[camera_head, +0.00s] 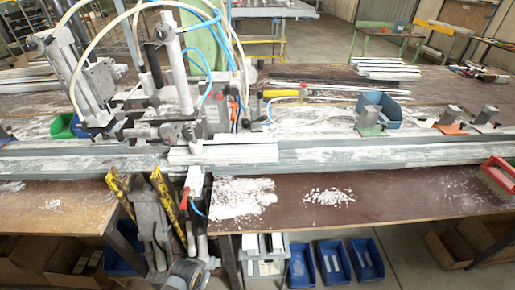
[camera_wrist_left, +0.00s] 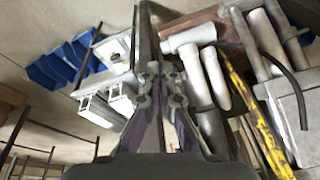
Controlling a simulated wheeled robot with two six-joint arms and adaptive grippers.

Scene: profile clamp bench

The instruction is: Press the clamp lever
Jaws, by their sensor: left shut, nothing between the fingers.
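The clamp machine (camera_head: 200,115) stands on the bench, with grey cylinders, white and blue hoses and a red-tipped handle (camera_head: 185,198) at its front edge. I cannot tell for sure which part is the clamp lever. Below the bench edge are grey tubes and two yellow striped bars (camera_head: 167,203); one yellow bar also shows in the left wrist view (camera_wrist_left: 255,110). In the left wrist view my left gripper (camera_wrist_left: 160,70) is shut and empty, close beside pale tubes (camera_wrist_left: 215,75). Contact cannot be told. In the head view a dark part of my left arm shows low at the front.
A long grey profile rail (camera_head: 340,152) runs along the bench. White chips lie on the brown bench top (camera_head: 400,190). Blue bins (camera_head: 333,262) and a white rack (camera_head: 263,262) stand below.

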